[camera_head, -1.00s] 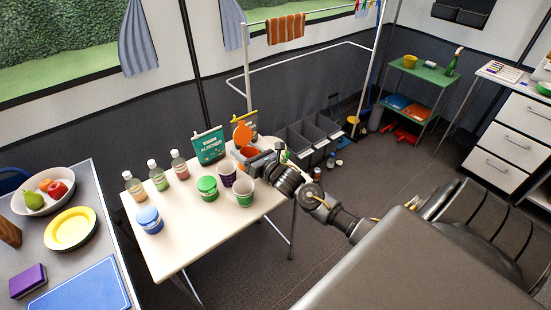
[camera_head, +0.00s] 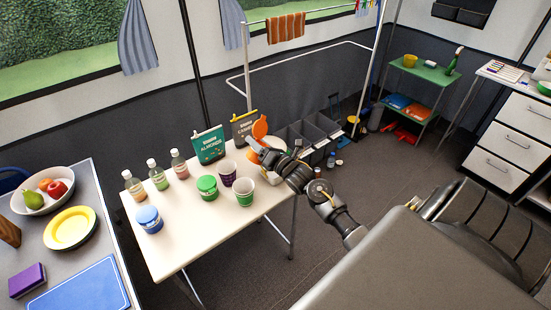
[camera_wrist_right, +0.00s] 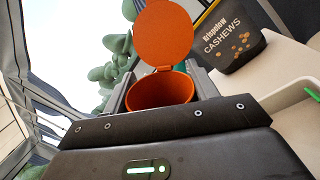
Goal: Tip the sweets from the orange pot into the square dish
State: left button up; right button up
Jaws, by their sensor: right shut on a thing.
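The orange pot (camera_head: 260,129) is held over the far right end of the white table, its round lid swung open. In the right wrist view the pot (camera_wrist_right: 160,90) sits between my fingers, its mouth facing the camera. It looks tilted against the cashews packet. I see no sweets in the visible part of its inside. My right gripper (camera_head: 257,149) is shut on the pot. I cannot clearly make out the square dish; a pale shape beside the pot is partly hidden by my gripper. My left gripper is not in view.
The cashews packet (camera_head: 243,126) and almonds packet (camera_head: 209,146) stand behind the pot. A purple cup (camera_head: 227,174), a green-banded cup (camera_head: 244,191), a green-lidded jar (camera_head: 208,188) and several bottles stand to the left. The table's (camera_head: 205,237) front part is clear.

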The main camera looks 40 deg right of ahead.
aim_at(264, 135)
jog(key=shift+d+f+m, duration=0.25)
jog(key=shift+m, duration=0.25)
jog(key=shift+d+r+m+h+p, duration=0.25)
jog(key=shift+m+h+p, duration=0.15)
jog(key=shift+m, duration=0.6)
jog(key=shift+d+f+m+t+h, duration=0.15)
jog(key=shift+f+m, duration=0.15)
jog(key=shift+m, duration=0.25)
jog(key=shift+f+m+t+h, duration=0.15)
jog(key=shift+f+m, duration=0.15)
jog(key=shift+m, duration=0.25)
jog(key=shift+s+d+r+m+h+p, duration=0.1)
jog(key=shift+d+m+h+p, duration=0.1)
jog(key=shift+m, duration=0.3)
jog(key=shift+d+r+m+h+p, duration=0.1)
jog(key=shift+m+h+p, duration=0.1)
jog(key=shift+m, duration=0.3)
dwell(0.3)
jog(key=shift+d+r+m, duration=0.1)
jog(key=shift+d+m, duration=0.6)
jog(key=shift+m, duration=0.4)
jog(key=shift+d+m+h+p, duration=0.3)
jog(key=shift+m+h, duration=0.2)
jog(key=shift+m, duration=0.6)
jog(key=shift+s+d+f+m+h+b, duration=0.1)
jog(key=shift+d+f+m+h+b, duration=0.2)
jog(key=shift+f+m+h+b, duration=0.5)
dwell(0.4)
